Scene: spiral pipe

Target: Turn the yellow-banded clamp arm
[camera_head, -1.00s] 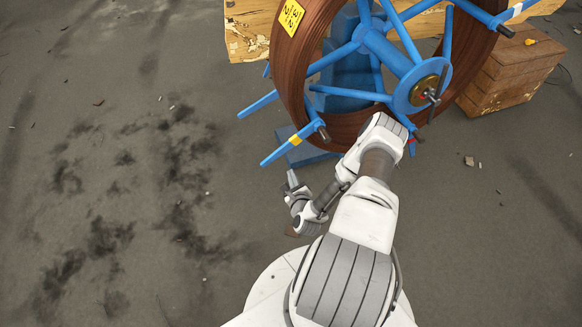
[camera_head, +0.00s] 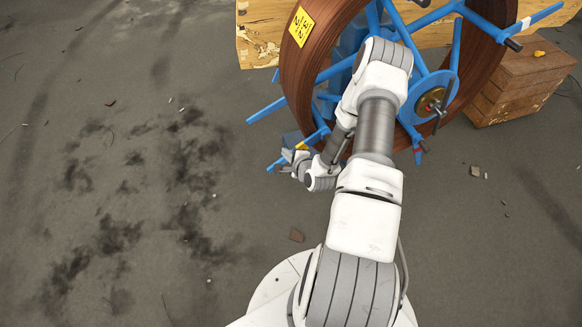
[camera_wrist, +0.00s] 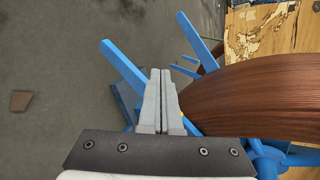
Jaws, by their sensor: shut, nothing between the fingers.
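The yellow-banded clamp arm (camera_head: 301,146) is a blue bar at the lower left of the wheel-like reel frame in the head view. It slants down and left, and its yellow band shows just above my gripper (camera_head: 287,163). My gripper is close beside the bar; whether they touch cannot be told. In the wrist view my gripper (camera_wrist: 162,71) is shut and empty, its grey fingers together.
The reel carries a thick brown coil (camera_head: 318,45) with a yellow label (camera_head: 301,27). Other blue spokes stick out nearby (camera_head: 268,110). A wooden crate (camera_head: 520,80) stands at right. The grey floor at left is clear except for small debris.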

